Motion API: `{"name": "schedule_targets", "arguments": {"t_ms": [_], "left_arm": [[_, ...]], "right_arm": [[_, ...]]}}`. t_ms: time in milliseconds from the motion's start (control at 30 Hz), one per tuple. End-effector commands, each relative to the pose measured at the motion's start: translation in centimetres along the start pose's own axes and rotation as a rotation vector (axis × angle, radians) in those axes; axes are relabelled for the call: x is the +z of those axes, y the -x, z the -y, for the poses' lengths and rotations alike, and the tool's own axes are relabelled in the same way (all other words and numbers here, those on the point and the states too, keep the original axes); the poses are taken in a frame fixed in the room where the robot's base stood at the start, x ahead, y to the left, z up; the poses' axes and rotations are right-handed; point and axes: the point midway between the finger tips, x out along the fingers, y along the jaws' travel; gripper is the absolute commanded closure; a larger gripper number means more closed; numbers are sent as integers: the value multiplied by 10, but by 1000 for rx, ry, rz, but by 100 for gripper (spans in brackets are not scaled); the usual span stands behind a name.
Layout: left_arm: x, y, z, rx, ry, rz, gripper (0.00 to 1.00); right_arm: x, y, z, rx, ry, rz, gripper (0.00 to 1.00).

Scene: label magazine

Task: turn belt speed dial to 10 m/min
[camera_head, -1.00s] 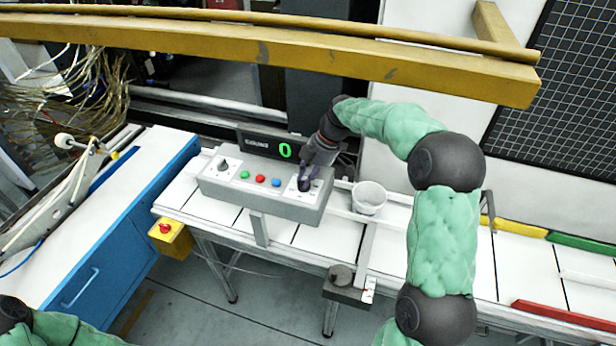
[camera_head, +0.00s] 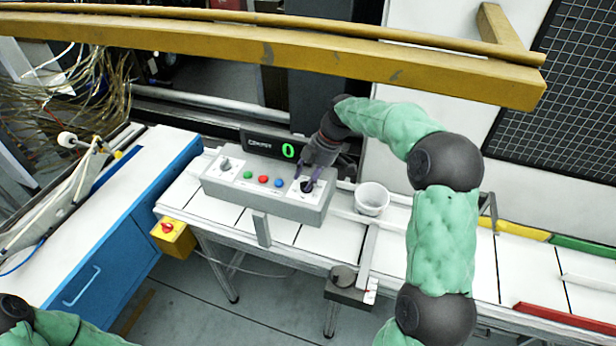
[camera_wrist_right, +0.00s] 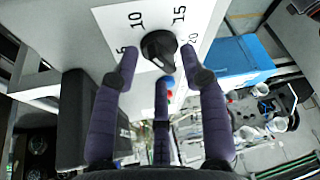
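The black belt speed dial (camera_head: 307,186) sits on a white scale plate at the right end of the grey control box (camera_head: 290,207). In the right wrist view the dial (camera_wrist_right: 158,50) shows close up, with the numbers 5, 10, 15 and 20 around it. My right gripper (camera_head: 308,178) is at the dial. In the wrist view its purple fingers (camera_wrist_right: 162,68) are spread on both sides of the dial, with gaps showing, and a third finger is below. The dial's exact pointer setting is hard to read. My left gripper is out of view.
A display (camera_head: 288,151) behind the box reads a green 0. Another dial (camera_head: 225,164) and green, red (camera_head: 263,180) and blue buttons are on the box. A white cup (camera_head: 371,199) stands right of it. A yellow emergency-stop box (camera_head: 174,238) is at the front left.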

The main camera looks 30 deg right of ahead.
Motion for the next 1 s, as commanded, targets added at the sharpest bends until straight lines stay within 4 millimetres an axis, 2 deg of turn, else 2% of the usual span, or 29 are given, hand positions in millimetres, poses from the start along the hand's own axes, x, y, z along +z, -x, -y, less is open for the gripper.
{"name": "schedule_targets", "arguments": {"t_ms": [233,400,700,1000], "left_arm": [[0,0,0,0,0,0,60],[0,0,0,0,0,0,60],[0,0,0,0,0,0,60],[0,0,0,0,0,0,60]], "right_arm": [[0,8,0,1,0,1,56],[0,34,-2,5,0,0,56],[63,56,0,0,-5,1,56],[103,72,0,0,-1,1,56]]}}
